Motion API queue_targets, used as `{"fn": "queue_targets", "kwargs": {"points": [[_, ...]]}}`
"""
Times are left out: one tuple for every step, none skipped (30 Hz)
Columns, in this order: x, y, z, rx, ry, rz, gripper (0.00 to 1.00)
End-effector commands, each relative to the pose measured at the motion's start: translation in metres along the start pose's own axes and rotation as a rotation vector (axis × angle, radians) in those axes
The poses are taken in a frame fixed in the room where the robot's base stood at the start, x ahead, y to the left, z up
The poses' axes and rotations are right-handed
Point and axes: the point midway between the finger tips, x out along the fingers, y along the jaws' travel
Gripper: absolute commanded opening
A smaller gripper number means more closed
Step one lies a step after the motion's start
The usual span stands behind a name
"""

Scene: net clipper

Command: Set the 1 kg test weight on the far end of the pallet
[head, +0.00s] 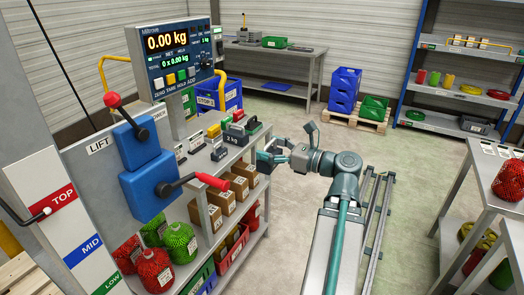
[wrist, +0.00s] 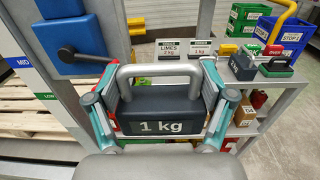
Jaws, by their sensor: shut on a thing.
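The 1 kg test weight (wrist: 165,122) is a dark grey block with a light metal handle and a white "1 kg" label. In the wrist view it sits upright between the two fingers of my gripper (wrist: 160,88), which is shut on it. In the head view my gripper (head: 275,153) is just right of the shelf bench, and the weight is mostly hidden there. A bare wooden pallet (wrist: 30,115) shows behind the lift post at the left of the wrist view. A corner of it shows at the bottom left of the head view (head: 18,278).
The bench (head: 216,172) holds labels and a 2 kg weight (head: 234,138). A lift panel with blue boxes and red-knobbed levers (head: 210,181) stands at left. Another pallet (head: 372,124) bears crates at the back.

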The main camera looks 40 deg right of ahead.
Motion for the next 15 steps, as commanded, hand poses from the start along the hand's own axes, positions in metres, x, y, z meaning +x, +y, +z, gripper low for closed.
{"fn": "queue_targets", "kwargs": {"points": [[-0.005, -0.001, 0.002, -0.001, -0.005, -0.003, 0.12], [-0.008, -0.001, 0.002, -0.001, -0.005, -0.003, 0.12], [-0.012, -0.001, 0.003, -0.001, -0.005, -0.003, 0.12], [-0.015, -0.001, 0.003, -0.001, -0.004, -0.002, 0.12], [-0.017, -0.001, 0.004, -0.001, -0.004, -0.003, 0.12], [-0.021, 0.000, 0.004, -0.001, -0.004, -0.003, 0.12], [-0.023, 0.000, 0.004, -0.001, -0.004, -0.003, 0.12], [-0.026, 0.000, 0.006, -0.001, -0.004, -0.003, 0.12], [-0.030, -0.001, 0.007, -0.001, -0.004, -0.003, 0.12], [-0.033, -0.001, 0.007, -0.001, -0.004, -0.003, 0.12], [-0.035, -0.001, 0.008, -0.001, -0.004, -0.003, 0.12], [-0.039, 0.000, 0.009, -0.001, -0.004, -0.003, 0.12], [-0.042, 0.000, 0.009, -0.001, -0.004, -0.003, 0.12], [-0.044, 0.000, 0.009, -0.001, -0.004, -0.002, 0.12], [-0.048, 0.000, 0.010, -0.001, -0.004, -0.002, 0.12]]}}
